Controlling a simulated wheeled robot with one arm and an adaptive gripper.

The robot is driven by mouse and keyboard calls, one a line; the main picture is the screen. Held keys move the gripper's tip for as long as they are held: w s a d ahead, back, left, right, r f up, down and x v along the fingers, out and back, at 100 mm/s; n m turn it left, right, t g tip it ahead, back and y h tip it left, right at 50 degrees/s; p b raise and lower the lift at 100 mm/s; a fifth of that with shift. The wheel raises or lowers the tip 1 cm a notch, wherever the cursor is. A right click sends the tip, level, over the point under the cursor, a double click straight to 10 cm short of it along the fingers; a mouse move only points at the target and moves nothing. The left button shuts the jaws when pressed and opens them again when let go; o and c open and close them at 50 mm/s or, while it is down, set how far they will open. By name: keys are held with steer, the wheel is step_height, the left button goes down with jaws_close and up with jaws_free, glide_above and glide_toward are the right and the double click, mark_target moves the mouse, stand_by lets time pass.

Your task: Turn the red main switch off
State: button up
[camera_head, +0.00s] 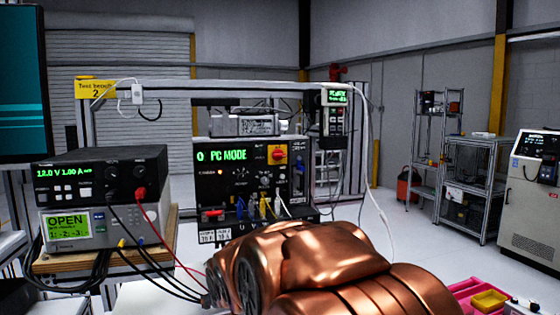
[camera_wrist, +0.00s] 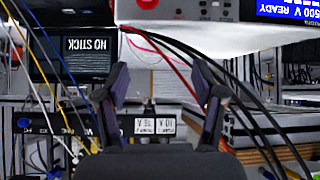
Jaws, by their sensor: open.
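The red main switch (camera_head: 278,156) is a red knob on a yellow plate, at the upper right of the front of a black control panel (camera_head: 212,178) whose display reads "PC MODE". Its exact turn position is too small to tell. In the wrist view my gripper (camera_wrist: 160,88) shows two dark fingers spread wide, with no object held between them. I cannot make out the red main switch in the wrist view. In the head view my copper-coloured arm fills the lower middle, and my gripper is not visible there.
Stacked power instruments (camera_head: 100,180) with red and black cables stand left on a wooden-topped stand. A handheld unit (camera_head: 335,120) hangs right of the panel with a white cable.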

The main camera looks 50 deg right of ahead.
steer(key=w+d+r+t+h, duration=0.1)
steer(key=w+d+r+t, duration=0.1)
steer(key=d+r, duration=0.2)
steer(key=w+d+r+m+t+h, duration=0.1)
steer(key=w+d+r+t+h, duration=0.1)
steer(key=d+r, duration=0.2)
steer(key=w+d+r+t+h, duration=0.1)
steer(key=w+d+r, duration=0.2)
steer(key=d, duration=0.5)
steer(key=shift+d+r+m+t+b, duration=0.25)
steer(key=shift+r+m+t+b, duration=0.15)
steer(key=shift+r, duration=0.5)
steer(key=t+h, duration=0.3)
steer(key=t, duration=0.3)
glide_toward(281, 158)
steer(key=w+r, duration=0.1)
steer(key=w, duration=0.1)
steer(key=shift+n, duration=0.3)
steer(key=x, duration=0.2)
steer(key=p+x, duration=0.1)
steer(key=x, duration=0.3)
steer(key=shift+d+r+p, duration=0.25)
steer(key=shift+d+p, duration=0.1)
steer(key=shift+d, duration=0.2)
steer(key=shift+w+d, duration=0.25)
steer(key=shift+w, duration=0.3)
